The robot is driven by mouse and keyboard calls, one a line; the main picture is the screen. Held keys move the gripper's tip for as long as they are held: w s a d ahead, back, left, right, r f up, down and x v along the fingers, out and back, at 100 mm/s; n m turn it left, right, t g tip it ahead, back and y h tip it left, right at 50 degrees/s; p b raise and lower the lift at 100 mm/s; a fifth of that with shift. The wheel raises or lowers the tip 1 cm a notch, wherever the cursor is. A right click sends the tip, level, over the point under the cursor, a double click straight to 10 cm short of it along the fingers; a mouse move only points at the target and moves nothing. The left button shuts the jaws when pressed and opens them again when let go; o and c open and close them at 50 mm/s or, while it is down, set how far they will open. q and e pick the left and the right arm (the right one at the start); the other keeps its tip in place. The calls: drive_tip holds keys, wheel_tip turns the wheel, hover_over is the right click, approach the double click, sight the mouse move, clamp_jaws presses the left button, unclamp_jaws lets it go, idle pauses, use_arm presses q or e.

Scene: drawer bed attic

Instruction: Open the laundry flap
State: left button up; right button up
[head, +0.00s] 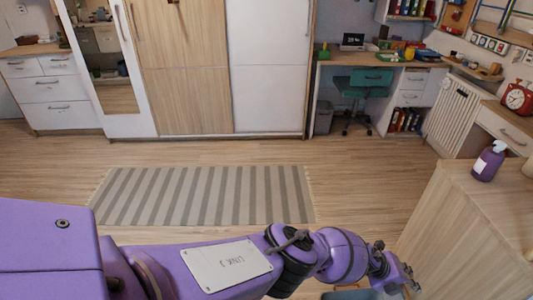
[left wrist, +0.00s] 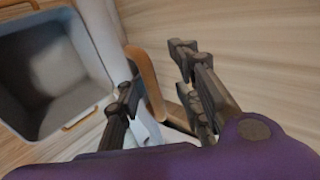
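My left arm comes in from the left in the head view, and its gripper (head: 400,270) is low at the right, by the side of a wooden cabinet (head: 440,225). In the left wrist view the fingers of my left gripper (left wrist: 156,72) are apart. A tan wooden handle (left wrist: 146,82) shows between them, beside a pale panel edge (left wrist: 104,35). I cannot tell whether either finger touches the handle. The face of the laundry flap cannot be made out clearly. My right gripper is in neither view.
A grey open bin (left wrist: 60,65) is left of the fingers in the left wrist view. A purple pump bottle (head: 488,161) stands on the cabinet top. A striped rug (head: 205,195) lies on open floor; a teal chair (head: 365,85) is by the desk.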

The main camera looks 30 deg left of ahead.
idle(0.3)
use_arm(q)
drive_tip(key=shift+s+a+r, duration=0.15)
drive_tip(key=shift+a+r, duration=0.2)
drive_tip(key=shift+r, duration=0.3)
drive_tip(key=v, duration=1)
drive_tip(key=shift+s+a, duration=0.25)
